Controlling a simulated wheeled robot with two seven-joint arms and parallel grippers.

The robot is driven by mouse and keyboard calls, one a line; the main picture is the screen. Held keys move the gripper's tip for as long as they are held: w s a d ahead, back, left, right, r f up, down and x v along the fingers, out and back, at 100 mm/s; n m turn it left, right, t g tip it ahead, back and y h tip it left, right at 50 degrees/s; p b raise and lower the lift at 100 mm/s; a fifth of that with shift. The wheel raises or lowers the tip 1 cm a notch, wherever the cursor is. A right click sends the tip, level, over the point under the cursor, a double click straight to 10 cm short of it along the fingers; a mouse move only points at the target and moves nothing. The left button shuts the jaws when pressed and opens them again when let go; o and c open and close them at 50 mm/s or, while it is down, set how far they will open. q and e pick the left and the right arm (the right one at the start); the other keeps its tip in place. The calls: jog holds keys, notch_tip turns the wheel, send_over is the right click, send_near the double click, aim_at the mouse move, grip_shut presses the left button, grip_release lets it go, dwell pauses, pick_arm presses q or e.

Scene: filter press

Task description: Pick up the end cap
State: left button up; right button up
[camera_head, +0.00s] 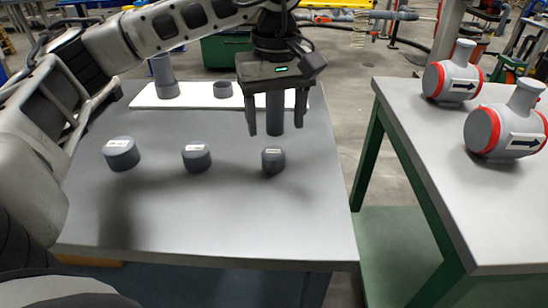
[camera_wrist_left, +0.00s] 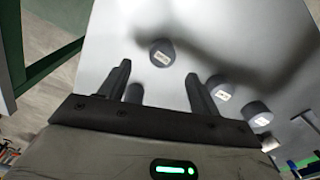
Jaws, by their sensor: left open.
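Three short dark grey caps with white labels stand in a row on the grey table: a left one (camera_head: 121,154), a middle one (camera_head: 197,158) and a smaller right one (camera_head: 273,160). The label text is too small to read, so I cannot tell which is the end cap. My left gripper (camera_head: 275,128) is open, pointing down above the table, just behind the right cap. In the left wrist view, one cap (camera_wrist_left: 162,53) lies just beyond the open fingertips (camera_wrist_left: 157,70). Two more caps, one here (camera_wrist_left: 222,87) and one here (camera_wrist_left: 257,114), lie to the right. My right gripper is out of view.
A white board (camera_head: 195,98) at the table's back holds a tall pipe piece (camera_head: 163,76) and a short ring (camera_head: 222,89). A grey cylinder (camera_head: 274,113) shows between my left fingers. Two red-banded fittings (camera_head: 452,80) (camera_head: 505,128) stand on the right table. The table's front is clear.

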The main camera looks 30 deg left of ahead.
aim_at(273, 151)
pick_arm(q)
jog(key=shift+s+a+f, duration=0.1)
jog(key=shift+a+f, duration=0.05)
jog(key=shift+f, duration=1.6)
jog(key=shift+a+f, duration=0.1)
jog(key=shift+f, duration=1.65)
jog(key=c, duration=1)
